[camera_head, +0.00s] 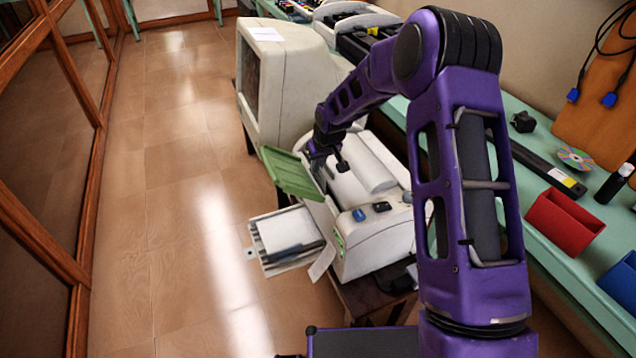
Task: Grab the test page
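An off-white printer (375,238) stands on a low stand, with its green cover (290,173) swung open on the left. Its front tray (270,268) holds white paper (288,230). A small white sheet (322,262) hangs at a slant beside the tray, against the printer's front. Another white sheet (265,34) lies flat on top of a beige monitor. I cannot read which sheet is the test page. My gripper (330,164) points down over the printer's top, near the green cover's hinge side. Its fingertips are dark and small; whether they hold anything is unclear.
The bulky monitor (290,85) stands just behind the printer. A green shelf (505,165) on the right holds a red box (565,222), a blue box (622,280), a disc (575,158) and a dark bottle (613,184). Wood-framed glass lines the left; the tiled floor (165,220) between is clear.

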